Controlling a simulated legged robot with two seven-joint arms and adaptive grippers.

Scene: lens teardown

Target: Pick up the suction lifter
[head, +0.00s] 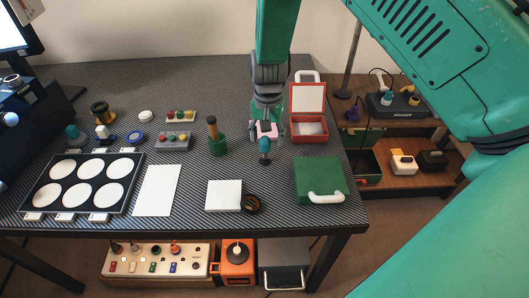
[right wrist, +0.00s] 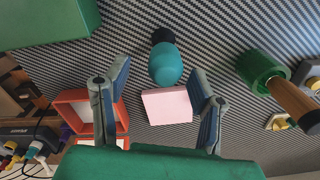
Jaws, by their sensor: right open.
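A teal bulb with a black end (head: 264,148), which I take to be the suction lifter, stands on the dark patterned table. In the right wrist view the teal bulb (right wrist: 166,63) lies just beyond a pink block (right wrist: 167,105). The pink block also shows in the head view (head: 265,131). My right gripper (head: 267,132) is open above them. In the right wrist view its two fingers (right wrist: 160,82) are spread on either side of the pink block and bulb, with nothing clamped. I cannot tell whether bulb and block touch. My left gripper is not in view.
An open red box (head: 309,135) stands right of the gripper, a closed green case (head: 321,178) nearer on the right. A green pot with a wooden handle (head: 216,142) is to the left. A white block (head: 223,195) and black ring (head: 251,204) lie nearer the front edge.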

